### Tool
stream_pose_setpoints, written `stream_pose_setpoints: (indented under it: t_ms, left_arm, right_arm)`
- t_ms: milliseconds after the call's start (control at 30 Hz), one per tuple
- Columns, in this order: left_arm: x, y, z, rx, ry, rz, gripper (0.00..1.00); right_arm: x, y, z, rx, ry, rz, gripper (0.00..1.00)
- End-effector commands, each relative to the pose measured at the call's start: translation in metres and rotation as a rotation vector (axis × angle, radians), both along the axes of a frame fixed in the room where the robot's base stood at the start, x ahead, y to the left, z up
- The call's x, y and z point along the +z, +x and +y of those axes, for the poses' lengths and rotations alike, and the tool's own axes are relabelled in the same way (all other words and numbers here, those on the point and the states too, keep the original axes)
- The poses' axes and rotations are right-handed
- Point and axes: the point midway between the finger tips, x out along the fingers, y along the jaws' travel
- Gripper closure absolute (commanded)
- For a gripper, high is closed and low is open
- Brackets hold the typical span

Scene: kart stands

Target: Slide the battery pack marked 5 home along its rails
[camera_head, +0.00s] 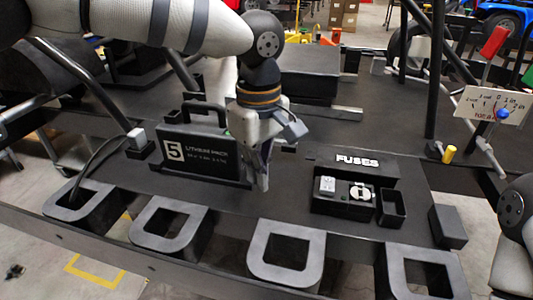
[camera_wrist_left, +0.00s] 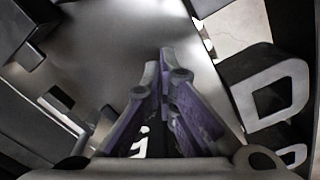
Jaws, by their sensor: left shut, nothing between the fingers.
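The battery pack marked 5 (camera_head: 205,158) is a dark upright box with a white number label and a handle on top. It stands on the black kart floor, left of centre in the head view. My left gripper (camera_head: 263,184) points down at the pack's right end, its fingers shut and empty. I cannot tell whether they touch the pack. In the left wrist view the shut fingers (camera_wrist_left: 165,58) meet above the dark floor; a white mark shows low between them. The rails are hard to make out. My right gripper is out of view.
A fuse box marked FUSES (camera_head: 345,188) with an open bin sits to the right. A small connector block (camera_head: 137,140) with a cable is left of the pack. Several open frame brackets (camera_head: 285,252) line the front edge. A gauge panel (camera_head: 493,106) stands at right.

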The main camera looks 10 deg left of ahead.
Motion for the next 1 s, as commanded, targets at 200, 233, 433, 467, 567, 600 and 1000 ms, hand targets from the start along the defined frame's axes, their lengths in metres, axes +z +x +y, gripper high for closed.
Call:
stream_pose_setpoints:
  t_ms: [200,233,433,467,567,600,1000]
  left_arm:
    - [-0.002,0.013,0.02,0.001,-0.001,0.003,1.0]
    - [-0.001,0.014,0.021,0.001,-0.001,0.003,1.0]
    - [0.002,0.015,0.022,0.001,-0.001,-0.001,1.0]
    - [0.002,0.015,0.022,0.001,-0.001,-0.001,1.0]
    - [0.002,0.015,0.022,0.001,-0.001,-0.001,1.0]
    - [0.002,0.016,0.023,0.001,-0.001,-0.002,1.0]
    - [0.002,0.026,0.04,0.005,0.007,-0.002,1.0]
  right_arm:
    - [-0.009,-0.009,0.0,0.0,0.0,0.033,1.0]
    - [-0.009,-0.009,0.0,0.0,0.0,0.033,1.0]
    - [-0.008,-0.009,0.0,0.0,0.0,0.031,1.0]
    - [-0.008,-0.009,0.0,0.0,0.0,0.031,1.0]
    - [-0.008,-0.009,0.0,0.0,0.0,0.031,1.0]
    - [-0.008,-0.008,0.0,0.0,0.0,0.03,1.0]
    - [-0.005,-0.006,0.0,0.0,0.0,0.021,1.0]
